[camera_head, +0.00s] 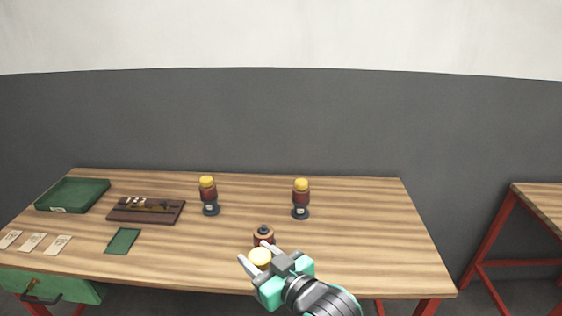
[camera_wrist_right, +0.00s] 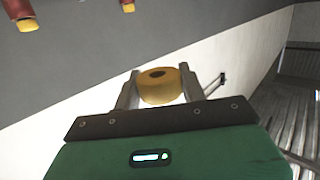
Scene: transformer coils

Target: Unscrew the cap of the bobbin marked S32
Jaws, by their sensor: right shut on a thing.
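My right gripper (camera_head: 254,255) is shut on a round yellow cap (camera_head: 259,258) near the front edge of the table. In the right wrist view the cap (camera_wrist_right: 160,86) sits between the two fingers, with a dark hole in its face. A red-brown bobbin with a dark top (camera_head: 264,235) stands uncapped just behind the gripper, partly hidden by it. Two bobbins with yellow caps stand farther back, one at the left (camera_head: 208,194) and one at the right (camera_head: 301,198). Their labels are too small to read. My left gripper is not in view.
A dark wooden rack (camera_head: 147,210) with small parts lies left of the bobbins. A green tray (camera_head: 72,195) is at the far left. A green mat (camera_head: 122,241) and several paper cards (camera_head: 57,245) lie at the front left. The table's right side (camera_head: 385,230) is clear.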

